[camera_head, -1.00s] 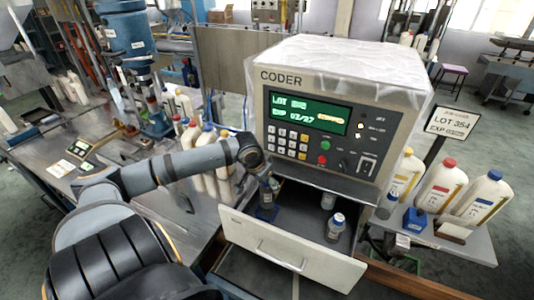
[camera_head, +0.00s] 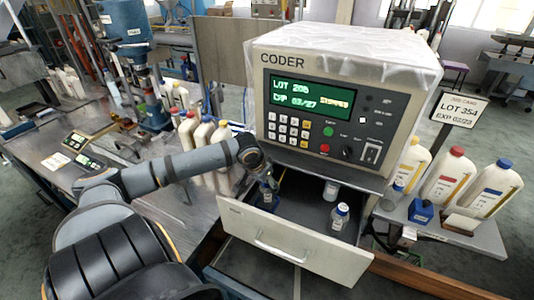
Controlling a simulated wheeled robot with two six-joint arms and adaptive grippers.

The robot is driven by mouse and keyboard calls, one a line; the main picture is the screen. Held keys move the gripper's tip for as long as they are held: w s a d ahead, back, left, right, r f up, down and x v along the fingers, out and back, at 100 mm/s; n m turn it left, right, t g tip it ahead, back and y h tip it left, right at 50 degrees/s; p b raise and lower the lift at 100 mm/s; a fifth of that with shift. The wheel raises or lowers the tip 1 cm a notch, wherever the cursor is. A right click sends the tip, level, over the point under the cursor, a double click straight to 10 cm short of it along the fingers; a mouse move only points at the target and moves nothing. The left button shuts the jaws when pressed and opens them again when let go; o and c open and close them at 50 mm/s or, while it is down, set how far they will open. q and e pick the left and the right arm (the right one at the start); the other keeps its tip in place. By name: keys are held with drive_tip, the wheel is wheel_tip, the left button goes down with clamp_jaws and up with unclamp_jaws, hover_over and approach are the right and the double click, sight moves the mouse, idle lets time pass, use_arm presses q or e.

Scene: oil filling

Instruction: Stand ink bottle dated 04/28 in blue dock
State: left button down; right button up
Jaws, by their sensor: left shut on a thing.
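My left gripper (camera_head: 266,178) is at the left end of the open drawer, below the coder. It is shut on a small ink bottle (camera_head: 267,190), which is partly hidden by the fingers and shows dark blue low down. No date on any bottle can be read. A small blue block (camera_head: 421,211), possibly the blue dock, sits on the right-hand shelf. My right gripper is not in view.
The coder (camera_head: 345,110) stands over the drawer (camera_head: 295,243). Large jugs (camera_head: 448,177) and a lot sign (camera_head: 459,108) stand at the right. More jugs (camera_head: 205,150) are behind my left arm. The drawer's middle has free room.

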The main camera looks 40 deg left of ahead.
use_arm(q)
drive_tip(key=shift+r+p, duration=0.1)
drive_tip(key=shift+p, duration=0.25)
idle(0.5)
idle(0.3)
drive_tip(key=shift+c, duration=2.3)
unclamp_jaws()
drive_tip(key=shift+f, duration=0.2)
